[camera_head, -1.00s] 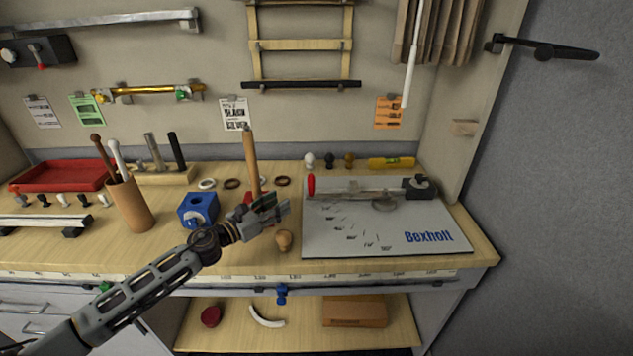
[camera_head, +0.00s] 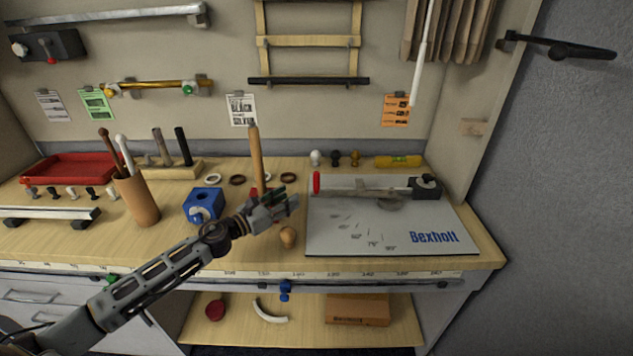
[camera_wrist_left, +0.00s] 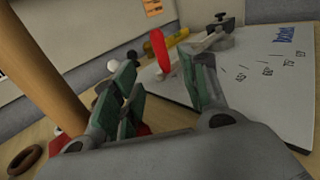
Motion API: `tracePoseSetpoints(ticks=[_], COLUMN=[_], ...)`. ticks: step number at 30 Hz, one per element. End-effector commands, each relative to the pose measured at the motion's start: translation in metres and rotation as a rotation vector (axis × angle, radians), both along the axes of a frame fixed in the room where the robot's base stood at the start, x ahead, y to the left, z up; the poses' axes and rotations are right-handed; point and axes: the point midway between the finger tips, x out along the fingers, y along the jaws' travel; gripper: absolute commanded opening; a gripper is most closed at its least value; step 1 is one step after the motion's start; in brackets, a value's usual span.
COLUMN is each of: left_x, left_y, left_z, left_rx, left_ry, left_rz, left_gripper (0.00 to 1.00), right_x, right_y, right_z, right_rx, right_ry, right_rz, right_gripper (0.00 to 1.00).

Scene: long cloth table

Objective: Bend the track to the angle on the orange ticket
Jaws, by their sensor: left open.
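The orange ticket (camera_head: 396,110) is clipped to the back wall; its print is too small to read. The bending board (camera_head: 345,235), marked Bexholt, lies at the right of the table with angle marks printed on it. A metal track (camera_head: 365,190) lies along its back edge, with a red handle (camera_head: 316,183) at the left end and a dark clamp (camera_head: 426,188) at the right. My left gripper (camera_head: 285,203) is open and empty at the board's left edge. In the left wrist view the red handle (camera_wrist_left: 160,50) shows beyond and between the fingers. My right gripper is not in view.
A wooden post (camera_head: 257,160) stands just behind my left gripper. A yellow level (camera_head: 398,161) lies behind the board. The board's front is clear.

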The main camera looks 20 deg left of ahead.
Motion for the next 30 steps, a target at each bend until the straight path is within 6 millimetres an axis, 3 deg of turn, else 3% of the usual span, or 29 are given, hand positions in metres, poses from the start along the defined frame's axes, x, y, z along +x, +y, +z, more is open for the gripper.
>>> tracePoseSetpoints(ticks=[30], left_x=[0.050], left_y=[-0.027], left_z=[0.001], left_rx=[0.000], left_ry=[-0.001], left_rz=[0.002], left_gripper=[0.44], right_x=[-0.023], right_y=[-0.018], right_z=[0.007], right_rx=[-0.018], right_ry=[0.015], right_rz=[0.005], right_gripper=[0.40])
